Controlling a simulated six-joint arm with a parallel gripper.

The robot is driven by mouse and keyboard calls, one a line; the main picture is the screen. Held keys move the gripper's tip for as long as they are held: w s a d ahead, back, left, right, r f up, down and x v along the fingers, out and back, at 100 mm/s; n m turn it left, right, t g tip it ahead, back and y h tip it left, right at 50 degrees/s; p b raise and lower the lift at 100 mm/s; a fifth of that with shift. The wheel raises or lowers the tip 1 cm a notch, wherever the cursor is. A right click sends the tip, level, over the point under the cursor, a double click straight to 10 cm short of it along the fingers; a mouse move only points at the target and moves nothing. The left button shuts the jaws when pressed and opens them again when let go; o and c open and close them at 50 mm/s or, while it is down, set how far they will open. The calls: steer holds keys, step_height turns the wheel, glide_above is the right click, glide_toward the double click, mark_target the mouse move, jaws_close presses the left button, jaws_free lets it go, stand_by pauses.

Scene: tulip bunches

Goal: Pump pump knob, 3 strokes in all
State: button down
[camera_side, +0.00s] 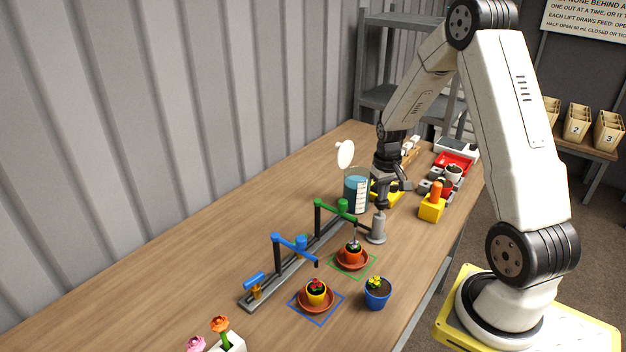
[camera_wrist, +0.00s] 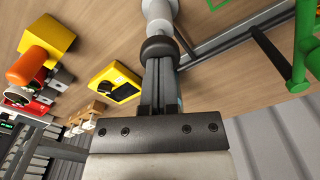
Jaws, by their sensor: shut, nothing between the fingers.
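The pump is a grey upright cylinder (camera_side: 377,228) standing on the table beside the far end of the metal rail. In the wrist view its pale body (camera_wrist: 158,10) has a dark round pump knob (camera_wrist: 160,48) on top. My gripper (camera_side: 382,205) points down directly above the pump. Its fingers (camera_wrist: 160,66) are shut together with their tips at the knob. I cannot tell whether they touch it or are just above. The knob is mostly hidden by the gripper in the side view.
A green arm (camera_side: 335,206) and a blue arm (camera_side: 292,243) stand along the rail (camera_side: 262,293), left of the pump. Potted flowers on saucers (camera_side: 352,261) sit in front. A beaker of blue liquid (camera_side: 355,192) stands behind. A yellow block with an orange knob (camera_side: 432,208) is to the right.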

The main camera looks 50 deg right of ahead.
steer(key=shift+r, duration=2.5)
step_height(320, 180, up, 5)
steer(key=shift+f, duration=0.1)
steer(key=shift+f, duration=3.2)
steer(key=shift+f, duration=0.45)
steer(key=shift+f, duration=0.7)
